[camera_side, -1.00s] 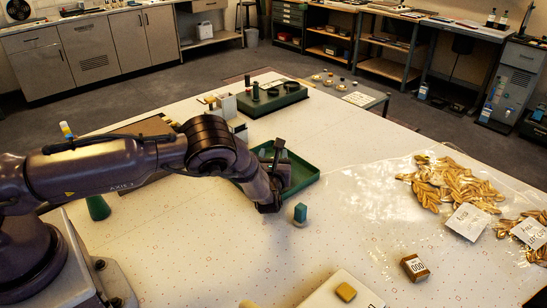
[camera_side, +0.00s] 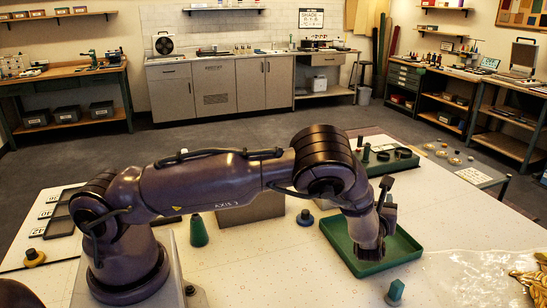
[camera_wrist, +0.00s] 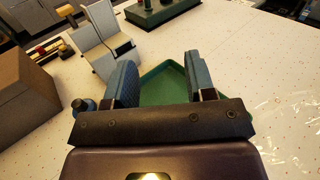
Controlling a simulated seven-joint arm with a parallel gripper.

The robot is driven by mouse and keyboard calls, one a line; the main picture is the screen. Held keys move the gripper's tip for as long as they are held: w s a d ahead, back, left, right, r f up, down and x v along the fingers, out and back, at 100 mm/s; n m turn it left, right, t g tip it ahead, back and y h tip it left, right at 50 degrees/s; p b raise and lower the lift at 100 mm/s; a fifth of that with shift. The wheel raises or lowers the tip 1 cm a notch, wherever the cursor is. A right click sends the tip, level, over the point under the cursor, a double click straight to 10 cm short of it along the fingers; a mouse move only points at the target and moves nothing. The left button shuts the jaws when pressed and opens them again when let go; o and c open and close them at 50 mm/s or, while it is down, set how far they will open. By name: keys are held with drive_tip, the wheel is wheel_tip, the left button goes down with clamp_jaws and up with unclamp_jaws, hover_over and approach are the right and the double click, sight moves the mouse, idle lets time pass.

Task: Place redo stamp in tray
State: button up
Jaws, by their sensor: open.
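A green tray (camera_side: 408,248) lies on the white table; part of it also shows between my fingers in the wrist view (camera_wrist: 165,85). My gripper (camera_wrist: 160,78) is open, with nothing visible between its blue-padded fingers. No readable label shows which one is the redo stamp.
A green stand with dark round pieces (camera_side: 385,160) is behind the tray. Grey holders (camera_wrist: 103,40) and a brown box (camera_wrist: 22,95) are left in the wrist view. Gold leaves (camera_side: 530,280) lie at right.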

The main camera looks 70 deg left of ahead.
drive_tip(key=s+a+r+n+g+h, duration=0.2)
drive_tip(key=s+r+n+g, duration=0.3)
drive_tip(key=s+r+n, duration=0.25)
drive_tip(key=s+a+r+n+g+h, duration=0.1)
drive_tip(key=s+a+r+n+g, duration=0.2)
drive_tip(key=s+r+n+g, duration=0.35)
drive_tip(key=s+d+r+n+t+h, duration=0.2)
drive_tip(key=s+d+r+n+h, duration=0.2)
drive_tip(key=s, duration=0.6)
drive_tip(key=s+d+r+n+t+h, duration=0.3)
drive_tip(key=s+d+r+n+h, duration=0.2)
drive_tip(key=s, duration=0.4)
drive_tip(key=d+n+h, duration=0.1)
drive_tip(key=d+n, duration=0.1)
drive_tip(key=shift+s+d, duration=0.4)
